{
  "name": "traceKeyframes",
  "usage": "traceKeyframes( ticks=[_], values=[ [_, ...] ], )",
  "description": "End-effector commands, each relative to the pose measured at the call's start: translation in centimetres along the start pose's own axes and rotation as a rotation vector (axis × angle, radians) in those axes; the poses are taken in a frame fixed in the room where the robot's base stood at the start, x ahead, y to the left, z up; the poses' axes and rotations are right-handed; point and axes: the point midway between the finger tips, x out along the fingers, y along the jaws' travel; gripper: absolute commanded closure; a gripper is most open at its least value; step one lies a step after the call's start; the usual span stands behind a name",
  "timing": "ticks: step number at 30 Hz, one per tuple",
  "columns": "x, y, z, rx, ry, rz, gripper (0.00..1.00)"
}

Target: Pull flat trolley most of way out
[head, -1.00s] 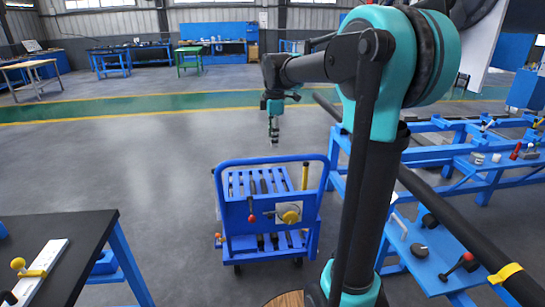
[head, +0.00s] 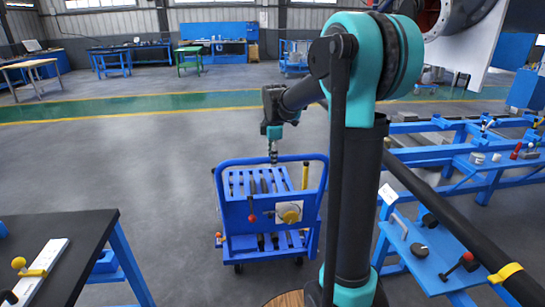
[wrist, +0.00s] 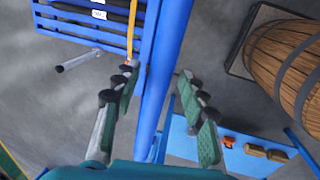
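A blue trolley with a looped push handle (head: 228,164) stands on the floor ahead of me, in the middle of the head view. Black cylinders lie in its slotted top, and a red knob and a yellow round part show on its near side. My gripper (head: 273,160) points down at the handle's top bar. In the wrist view, my gripper (wrist: 157,80) is open, with one finger on each side of a blue bar (wrist: 153,85). I cannot tell whether the fingers touch the bar.
A wooden barrel (wrist: 285,60) stands on my side of the trolley. A dark-topped table (head: 50,240) is at the left, and blue rail frames (head: 440,165) with a long black bar (head: 455,225) are at the right. The floor behind the trolley is clear.

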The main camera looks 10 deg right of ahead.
Motion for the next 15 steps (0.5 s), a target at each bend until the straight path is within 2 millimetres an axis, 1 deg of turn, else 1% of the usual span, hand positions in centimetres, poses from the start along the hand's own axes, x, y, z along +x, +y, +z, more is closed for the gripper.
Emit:
traceKeyframes(
  ticks=[1, 9, 15],
  values=[
    [-0.01, 0.0, 0.0, 0.0, 0.0, 0.0, 0.67],
    [-0.02, 0.0, 0.0, 0.0, 0.0, 0.0, 1.0],
    [-0.02, 0.0, -0.01, 0.0, 0.0, 0.0, 1.0]
  ],
)
